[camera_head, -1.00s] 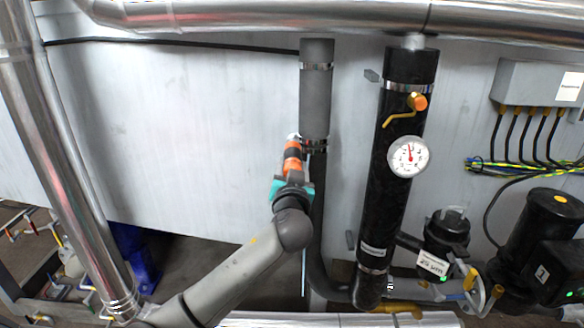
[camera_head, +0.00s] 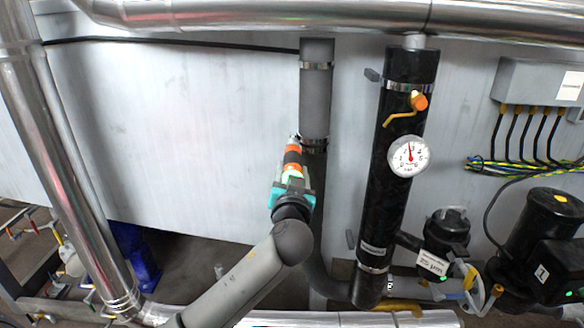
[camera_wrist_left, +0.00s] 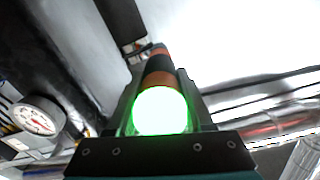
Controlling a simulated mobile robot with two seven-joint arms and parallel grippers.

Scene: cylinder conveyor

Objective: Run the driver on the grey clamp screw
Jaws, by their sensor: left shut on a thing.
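My left gripper (camera_head: 292,186) is shut on an orange and black driver (camera_head: 292,158) and holds it pointing up. The driver's tip is at the left side of the lower metal clamp (camera_head: 315,145) on the grey hose (camera_head: 316,105). The screw itself is too small to make out, and I cannot tell whether the tip sits in it. In the left wrist view the driver (camera_wrist_left: 158,72) lies between the fingers, with its round rear end glowing bright green. The clamp (camera_wrist_left: 136,46) shows just beyond its front end. My right gripper is not in view.
A metal pipe (camera_head: 250,14) crosses above. Another slants down at the left (camera_head: 60,130). The wall left of the driver is clear.

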